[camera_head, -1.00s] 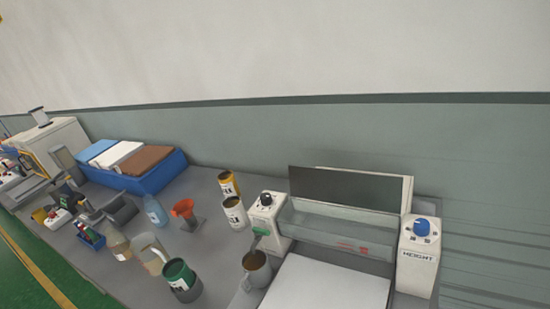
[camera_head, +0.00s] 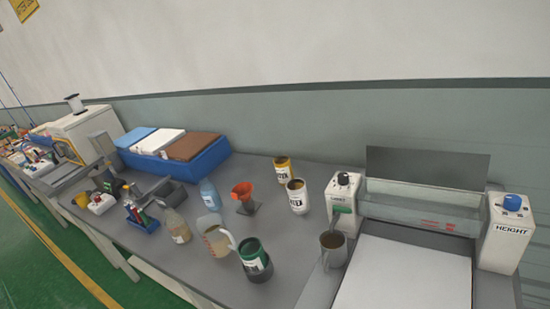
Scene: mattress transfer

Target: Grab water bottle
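A light blue translucent bottle (camera_head: 210,195), which looks like the water bottle, stands upright on the grey workbench (camera_head: 285,225). It is just left of an orange funnel (camera_head: 242,192) and behind a measuring jug (camera_head: 216,237) and a bottle of tan liquid (camera_head: 176,225). Its upper part shows against the blue bin behind it. My gripper is not in view.
A blue bin (camera_head: 190,163) with coloured lids stands behind the bottle. A dark green can (camera_head: 255,260), two labelled cans (camera_head: 297,196) and a metal mug (camera_head: 333,249) stand to the right, beside a machine with a "HEIGHT" knob (camera_head: 512,203). Green floor (camera_head: 45,265) lies at the lower left.

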